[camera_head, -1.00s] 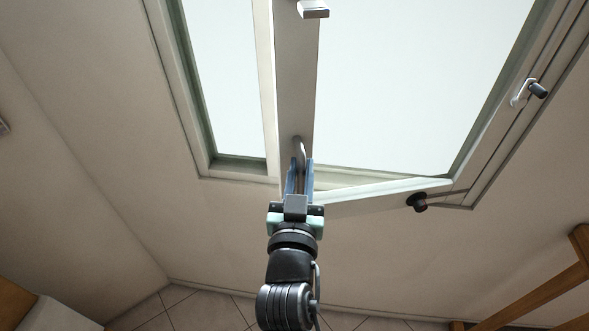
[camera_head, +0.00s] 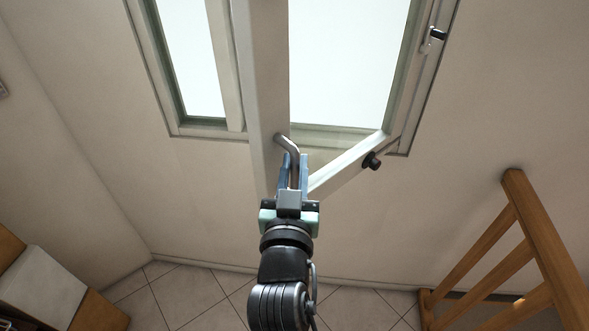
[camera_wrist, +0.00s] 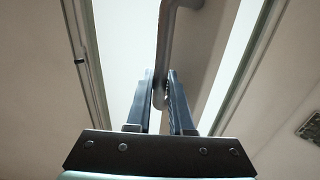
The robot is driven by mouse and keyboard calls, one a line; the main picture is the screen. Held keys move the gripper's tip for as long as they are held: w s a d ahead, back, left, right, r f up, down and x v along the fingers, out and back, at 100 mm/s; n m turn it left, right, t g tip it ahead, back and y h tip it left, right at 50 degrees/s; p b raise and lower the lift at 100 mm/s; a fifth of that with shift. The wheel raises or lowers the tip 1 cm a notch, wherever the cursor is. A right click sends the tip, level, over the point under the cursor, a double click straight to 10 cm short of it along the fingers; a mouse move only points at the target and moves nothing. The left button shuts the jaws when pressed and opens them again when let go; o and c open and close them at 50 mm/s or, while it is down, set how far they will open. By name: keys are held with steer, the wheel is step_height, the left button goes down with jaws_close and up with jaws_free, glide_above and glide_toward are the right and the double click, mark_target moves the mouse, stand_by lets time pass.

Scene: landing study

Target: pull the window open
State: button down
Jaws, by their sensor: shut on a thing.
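The window's sash (camera_head: 262,90) stands swung out from its frame (camera_head: 400,110) into the room, hinged on the right. A grey metal handle (camera_head: 287,143) is fixed to the sash's free edge. My gripper (camera_head: 293,160) is shut on the lower part of this handle. In the wrist view, the handle (camera_wrist: 168,50) comes down from above between the two blue fingers of my gripper (camera_wrist: 160,95). The lower sash rail (camera_head: 350,162) slants from the free edge up to the hinge side. The fingers hide part of the handle's grip.
A wooden railing (camera_head: 540,240) stands at the lower right. A white and brown cabinet (camera_head: 45,287) stands at the lower left. The wall (camera_head: 200,200) below the window and the tiled floor (camera_head: 185,290) look clear.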

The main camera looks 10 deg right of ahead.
steer(key=shift+s+d+r, duration=0.1)
steer(key=shift+s+d, duration=0.15)
steer(key=shift+d, duration=0.1)
steer(key=c, duration=0.8)
jaws_free()
steer(key=shift+w, duration=0.1)
steer(key=shift+s+a+b, duration=0.45)
steer(key=shift+s+b, duration=0.35)
steer(key=shift+s, duration=1.35)
steer(key=shift+s+a+b, duration=0.4)
steer(key=shift+s+b, duration=0.35)
steer(key=shift+s, duration=1.35)
steer(key=shift+s+a+b, duration=0.45)
steer(key=shift+s+b, duration=0.35)
steer(key=shift+s, duration=1.35)
